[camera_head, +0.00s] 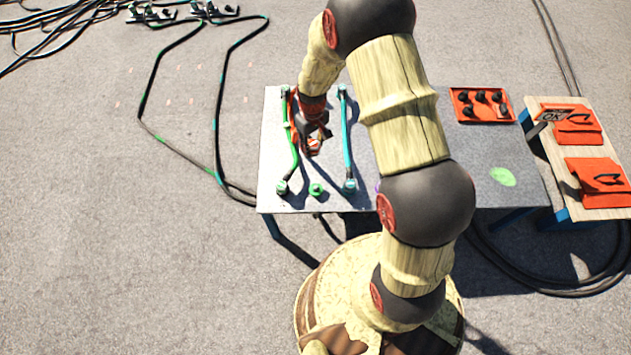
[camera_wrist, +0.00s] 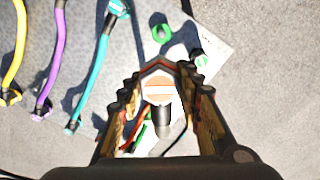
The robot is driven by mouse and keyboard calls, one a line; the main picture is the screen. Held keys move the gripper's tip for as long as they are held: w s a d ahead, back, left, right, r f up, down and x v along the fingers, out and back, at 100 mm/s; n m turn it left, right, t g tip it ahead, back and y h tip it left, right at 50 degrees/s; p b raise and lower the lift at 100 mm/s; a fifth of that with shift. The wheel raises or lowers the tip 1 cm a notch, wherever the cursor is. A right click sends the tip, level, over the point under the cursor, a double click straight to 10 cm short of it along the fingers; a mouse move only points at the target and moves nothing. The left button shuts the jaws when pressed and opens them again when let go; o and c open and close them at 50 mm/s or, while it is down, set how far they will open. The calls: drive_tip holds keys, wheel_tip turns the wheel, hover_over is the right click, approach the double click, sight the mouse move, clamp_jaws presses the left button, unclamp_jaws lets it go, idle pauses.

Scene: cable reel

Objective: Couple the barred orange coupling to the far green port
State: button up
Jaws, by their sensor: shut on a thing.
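My gripper (camera_head: 313,140) is over the left part of the grey table and is shut on the orange coupling. In the wrist view the coupling (camera_wrist: 158,88) shows a pale round end with an orange bar, between my two fingers. In the head view only some orange shows among the fingers, so its lower end cannot be made out. A green ring-like port (camera_head: 316,190) stands at the table's near edge, apart from the coupling; it also shows in the wrist view (camera_wrist: 162,33). A green hose (camera_head: 294,150) runs along the table's left side. Its far end (camera_head: 285,89) is green; any port there is unclear.
A teal hose (camera_head: 347,140) lies just right of my gripper. Purple (camera_wrist: 50,75) and yellow (camera_wrist: 18,55) hoses lie beyond it. A red tray (camera_head: 459,106) holds black parts. A wooden side table (camera_head: 540,150) carries orange trays. My arm hides the table's middle.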

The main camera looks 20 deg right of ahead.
sight(315, 187)
drive_tip(key=shift+s+a+f+n+b, duration=0.1)
drive_tip(key=shift+s+f+n+b, duration=0.7)
drive_tip(key=shift+f, duration=3.4)
drive_tip(key=shift+s+d+f+n+b, duration=0.1)
drive_tip(key=shift+f+n+b, duration=1.35)
drive_tip(key=shift+f, duration=2.75)
drive_tip(key=shift+s+a+f+n+b, duration=0.1)
drive_tip(key=shift+s+f+n+b, duration=0.25)
drive_tip(key=shift+f+b, duration=2.7)
drive_tip(key=shift+f+p, duration=0.9)
drive_tip(key=shift+f, duration=0.65)
drive_tip(key=o, duration=1.3)
drive_tip(key=shift+s, duration=0.1)
drive_tip(key=shift+o, duration=0.4)
wheel_tip(315, 187, up, 12)
